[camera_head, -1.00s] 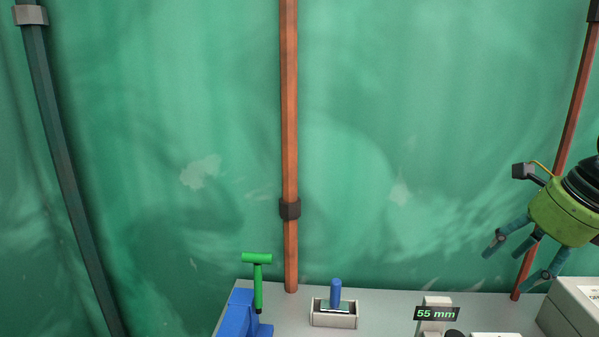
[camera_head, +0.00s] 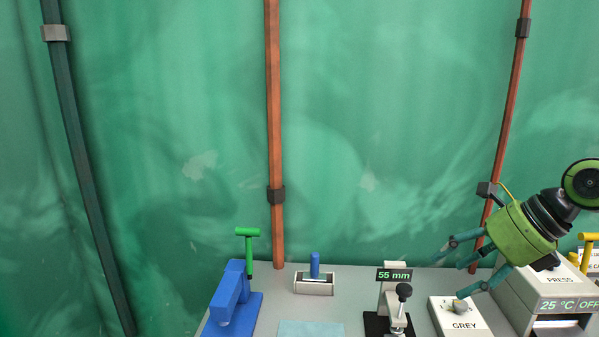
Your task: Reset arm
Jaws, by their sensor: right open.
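My right gripper (camera_head: 462,266) shows at the right of the head view, with a green body and teal fingers. Its fingers are spread apart with nothing between them. It hangs above the right part of the grey table (camera_head: 263,292), in front of the press (camera_head: 540,296). From this view I cannot tell its exact height over the grey-labelled box (camera_head: 462,318) below it. My left gripper is not in view.
A blue device with a green handle (camera_head: 238,295) stands at the table's left. A small box with a blue-handled tool (camera_head: 314,284) is at the back. A 55 mm gauge (camera_head: 394,275) stands mid-right. A light-blue sheet (camera_head: 311,329) lies in front. Pipes run up the green wall.

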